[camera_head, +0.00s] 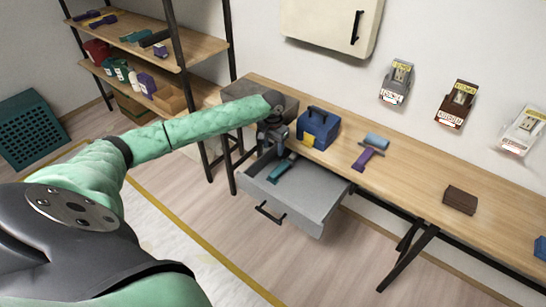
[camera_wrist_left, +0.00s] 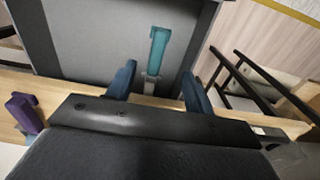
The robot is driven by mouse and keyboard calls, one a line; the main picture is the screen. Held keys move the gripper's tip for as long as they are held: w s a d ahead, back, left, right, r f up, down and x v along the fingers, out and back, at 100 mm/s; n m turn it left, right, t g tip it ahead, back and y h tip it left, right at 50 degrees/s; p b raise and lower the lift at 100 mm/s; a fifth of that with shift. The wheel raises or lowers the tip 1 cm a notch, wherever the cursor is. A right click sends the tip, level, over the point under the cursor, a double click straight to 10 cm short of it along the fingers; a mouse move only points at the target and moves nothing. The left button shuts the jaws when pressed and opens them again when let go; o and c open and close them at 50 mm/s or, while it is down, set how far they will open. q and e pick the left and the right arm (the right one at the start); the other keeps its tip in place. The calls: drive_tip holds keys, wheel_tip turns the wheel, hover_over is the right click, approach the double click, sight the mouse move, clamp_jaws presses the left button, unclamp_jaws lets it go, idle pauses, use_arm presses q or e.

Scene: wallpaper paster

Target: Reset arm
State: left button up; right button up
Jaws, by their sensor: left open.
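My left arm reaches in from the left in the head view, and my left gripper (camera_head: 272,132) is over the back left part of the open drawer, by the table edge. In the left wrist view its two blue fingers (camera_wrist_left: 157,85) are apart with nothing between them. A teal-handled tool (camera_head: 281,169) lies in the grey drawer (camera_head: 308,190); it also shows in the left wrist view (camera_wrist_left: 158,48), beyond the fingertips and apart from them. My right gripper is in neither view.
The wooden table (camera_head: 410,177) holds a blue toolbox (camera_head: 318,127), a purple-handled roller (camera_head: 368,152) and a brown block (camera_head: 460,200). The drawer juts out in front. A shelf (camera_head: 150,60) stands at the left, a teal crate (camera_head: 32,128) on the floor.

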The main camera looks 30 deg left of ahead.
use_arm(q)
wheel_tip(320, 180, up, 7)
drive_tip(key=b, duration=0.1)
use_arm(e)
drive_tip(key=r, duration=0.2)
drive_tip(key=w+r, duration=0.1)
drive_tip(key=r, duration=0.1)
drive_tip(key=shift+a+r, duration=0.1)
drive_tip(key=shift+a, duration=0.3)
